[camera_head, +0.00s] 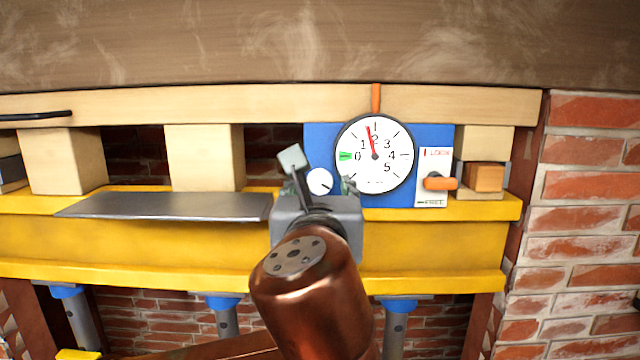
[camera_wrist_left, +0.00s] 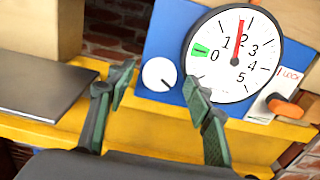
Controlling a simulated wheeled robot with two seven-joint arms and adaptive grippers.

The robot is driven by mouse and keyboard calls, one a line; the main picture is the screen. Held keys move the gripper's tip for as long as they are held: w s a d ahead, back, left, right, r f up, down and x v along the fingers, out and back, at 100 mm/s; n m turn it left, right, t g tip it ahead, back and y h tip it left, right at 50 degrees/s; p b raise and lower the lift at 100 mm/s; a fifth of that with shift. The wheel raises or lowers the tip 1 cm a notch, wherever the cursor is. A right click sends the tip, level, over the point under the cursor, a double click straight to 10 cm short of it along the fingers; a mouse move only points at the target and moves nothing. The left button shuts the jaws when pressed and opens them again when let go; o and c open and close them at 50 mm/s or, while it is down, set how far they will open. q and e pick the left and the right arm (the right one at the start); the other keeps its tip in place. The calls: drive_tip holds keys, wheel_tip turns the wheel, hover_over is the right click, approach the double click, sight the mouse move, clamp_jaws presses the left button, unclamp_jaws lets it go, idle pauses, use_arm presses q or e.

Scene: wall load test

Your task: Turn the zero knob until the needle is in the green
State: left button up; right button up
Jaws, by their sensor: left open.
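The white zero knob (camera_head: 320,182) sits on the blue panel, left of the dial and low; it also shows in the left wrist view (camera_wrist_left: 159,74). The dial (camera_head: 398,170) has a red needle (camera_head: 371,140) pointing up, just short of or near the 2. The green zone (camera_head: 345,156) lies at the 0 on the left of the dial. My left gripper (camera_head: 320,172) is open, its fingers on either side of the knob in the picture. In the left wrist view the knob shows between and beyond the fingertips, apparently untouched. My right gripper is not in view.
A lock lever with an orange handle (camera_head: 440,183) is right of the dial. A grey metal plate (camera_head: 165,206) lies on the yellow beam (camera_head: 130,245) to the left. Wooden blocks (camera_head: 205,157) stand on the beam; brick wall (camera_head: 585,185) is at right.

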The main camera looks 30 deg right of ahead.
use_arm(q)
drive_tip(key=shift+w, duration=0.1)
drive_tip(key=c, duration=1.1)
drive_tip(key=shift+c, duration=0.2)
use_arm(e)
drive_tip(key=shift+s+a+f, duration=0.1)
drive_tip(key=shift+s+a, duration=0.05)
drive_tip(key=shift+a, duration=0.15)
